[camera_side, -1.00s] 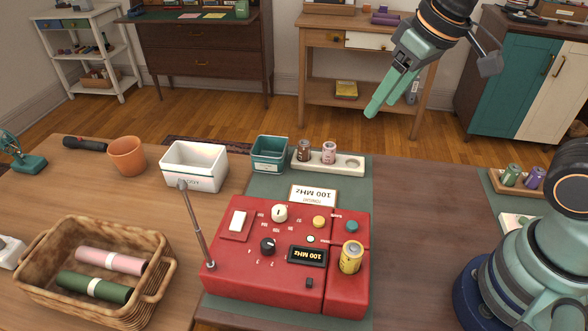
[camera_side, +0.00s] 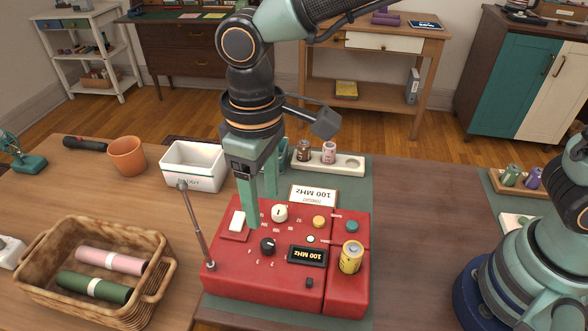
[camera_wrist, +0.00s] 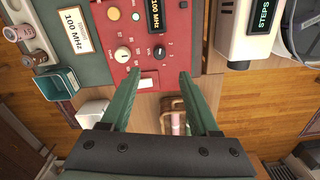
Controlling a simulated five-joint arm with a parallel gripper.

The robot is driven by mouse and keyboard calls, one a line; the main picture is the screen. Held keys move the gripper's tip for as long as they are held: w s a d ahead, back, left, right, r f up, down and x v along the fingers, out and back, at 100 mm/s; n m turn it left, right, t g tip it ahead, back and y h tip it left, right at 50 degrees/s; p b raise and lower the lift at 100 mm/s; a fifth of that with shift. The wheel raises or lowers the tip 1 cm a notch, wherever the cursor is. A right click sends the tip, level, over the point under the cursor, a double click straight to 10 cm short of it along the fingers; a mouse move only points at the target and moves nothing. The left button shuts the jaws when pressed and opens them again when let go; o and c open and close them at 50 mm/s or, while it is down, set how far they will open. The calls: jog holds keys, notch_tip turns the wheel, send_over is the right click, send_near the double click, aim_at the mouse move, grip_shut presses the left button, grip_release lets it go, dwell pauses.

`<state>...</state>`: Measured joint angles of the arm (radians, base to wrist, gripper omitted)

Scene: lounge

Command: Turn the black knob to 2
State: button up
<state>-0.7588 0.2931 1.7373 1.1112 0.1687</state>
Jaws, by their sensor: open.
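The black knob (camera_side: 268,245) sits on the red radio panel (camera_side: 225,282), with small white marks around it. It also shows in the wrist view (camera_wrist: 159,51), just ahead of the space between my fingertips; I cannot read its setting surely. A white knob (camera_side: 280,213) is beside it, also in the wrist view (camera_wrist: 122,55). My gripper (camera_side: 260,210) points down over the panel, near the white switch (camera_side: 238,221). In the wrist view my gripper (camera_wrist: 160,72) is open and empty, its fingers wide apart. Neither finger visibly holds a knob.
A thin antenna (camera_side: 195,227) rises at the panel's left. A yellow battery-like cylinder (camera_side: 351,257) stands at its right, near the display (camera_side: 307,256). A card reading 100 MHz (camera_side: 314,195) and a white bin (camera_side: 193,166) lie behind.

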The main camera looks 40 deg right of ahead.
aim_at(268, 243)
notch_tip(268, 243, down, 10)
jog(key=shift+f, duration=0.1)
dwell(0.4)
grip_shut()
